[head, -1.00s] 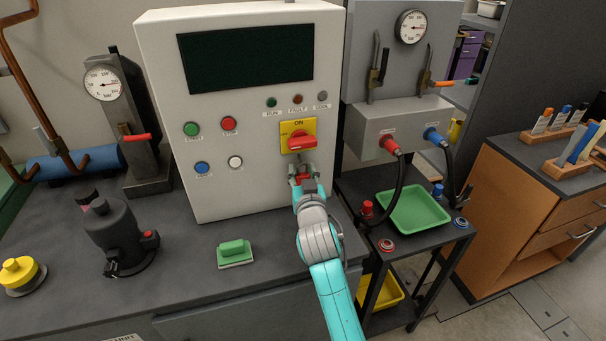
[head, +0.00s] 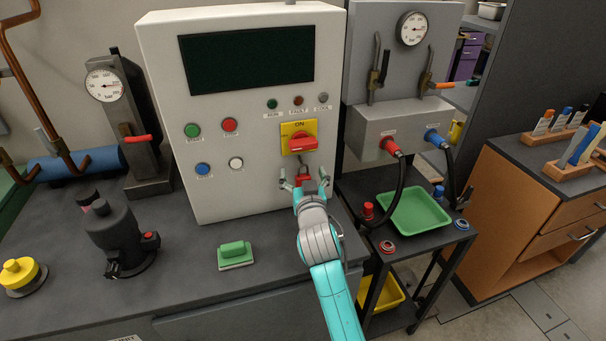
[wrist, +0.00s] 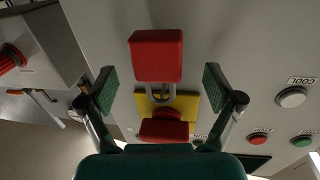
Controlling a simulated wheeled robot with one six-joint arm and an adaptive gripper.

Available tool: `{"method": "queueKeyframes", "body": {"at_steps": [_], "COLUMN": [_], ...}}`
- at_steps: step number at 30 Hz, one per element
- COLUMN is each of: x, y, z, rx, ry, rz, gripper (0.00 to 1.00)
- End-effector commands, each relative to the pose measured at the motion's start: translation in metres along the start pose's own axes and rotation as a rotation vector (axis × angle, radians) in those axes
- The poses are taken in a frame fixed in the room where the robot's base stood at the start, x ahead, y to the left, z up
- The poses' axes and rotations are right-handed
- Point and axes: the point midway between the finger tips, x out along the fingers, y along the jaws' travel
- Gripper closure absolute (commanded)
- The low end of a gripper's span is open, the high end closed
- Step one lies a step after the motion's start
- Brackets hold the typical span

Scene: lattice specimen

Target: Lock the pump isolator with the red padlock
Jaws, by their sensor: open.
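The pump isolator is a yellow plate (head: 289,129) with a red handle (head: 302,143) on the front of the white control panel. The handle lies roughly crosswise below the "ON" label. The red padlock (head: 303,180) hangs just below the plate. In the wrist view the padlock body (wrist: 156,55) has its grey shackle reaching the edge of the yellow plate (wrist: 184,104). I cannot tell whether the shackle is fully closed. My gripper (head: 304,177) is open, with its fingers spread on both sides of the padlock. In the wrist view both green finger pads (wrist: 159,82) stand clear of it.
The white panel (head: 243,120) stands on a dark bench (head: 190,270). A green block (head: 235,252) and a dark pump-like body (head: 112,232) lie left. To the right are a grey hose unit (head: 372,127) and a cart with a green tray (head: 416,212).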

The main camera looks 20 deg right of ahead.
Motion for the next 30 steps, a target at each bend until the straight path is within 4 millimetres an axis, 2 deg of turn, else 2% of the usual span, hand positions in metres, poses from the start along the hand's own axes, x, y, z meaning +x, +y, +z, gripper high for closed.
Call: {"method": "queueKeyframes", "body": {"at_steps": [14, 30], "x": [-0.002, -0.034], "y": [0.0, 0.0], "z": [0.0, 0.0], "rx": [0.0, -0.001], "ry": [0.0, 0.0], "rz": [0.0, 0.0], "gripper": [0.03, 0.03]}}
